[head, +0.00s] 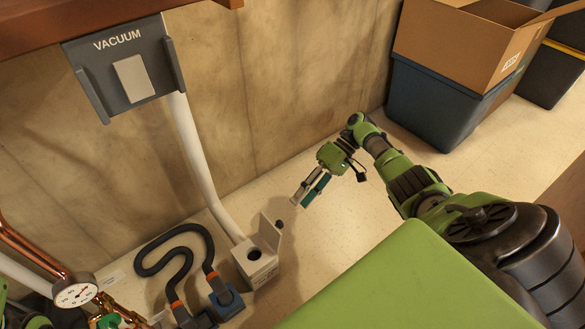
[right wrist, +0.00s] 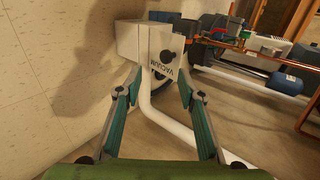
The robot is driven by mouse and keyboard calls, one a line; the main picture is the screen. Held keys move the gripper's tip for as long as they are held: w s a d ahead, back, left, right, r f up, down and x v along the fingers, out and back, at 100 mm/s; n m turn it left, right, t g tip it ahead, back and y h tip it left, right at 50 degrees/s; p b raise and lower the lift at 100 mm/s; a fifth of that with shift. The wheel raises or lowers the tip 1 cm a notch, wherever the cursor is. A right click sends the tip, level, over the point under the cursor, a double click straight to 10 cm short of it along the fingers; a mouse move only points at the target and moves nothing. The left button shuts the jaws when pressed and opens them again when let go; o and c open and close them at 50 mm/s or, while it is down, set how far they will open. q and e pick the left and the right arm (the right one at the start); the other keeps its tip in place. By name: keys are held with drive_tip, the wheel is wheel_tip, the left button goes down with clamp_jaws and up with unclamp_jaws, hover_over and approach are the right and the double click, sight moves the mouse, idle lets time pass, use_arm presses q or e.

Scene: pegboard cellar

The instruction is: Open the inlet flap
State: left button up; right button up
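The inlet flap (head: 272,235) is a pale panel with a small dark knob, standing raised on the white inlet box (head: 262,268). The round dark opening in the box's top is uncovered. The box with its VACUUM lettering also shows in the right wrist view, with the flap (right wrist: 145,42) toward the top. My right gripper (head: 302,199) is open and empty, above and to the right of the flap in the head view, apart from it. In the right wrist view its fingers (right wrist: 158,80) are spread, with nothing between them.
A white pipe (head: 205,160) rises from the box to the grey VACUUM wall panel (head: 130,80). A dark hose (head: 172,240) lies left of the box. Copper piping with a gauge (head: 76,290) is at lower left. A blue bin (head: 430,105) stands at upper right. Floor right of the box is clear.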

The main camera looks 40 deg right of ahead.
drive_tip(key=shift+v, duration=1.45)
drive_tip(key=shift+a, duration=0.15)
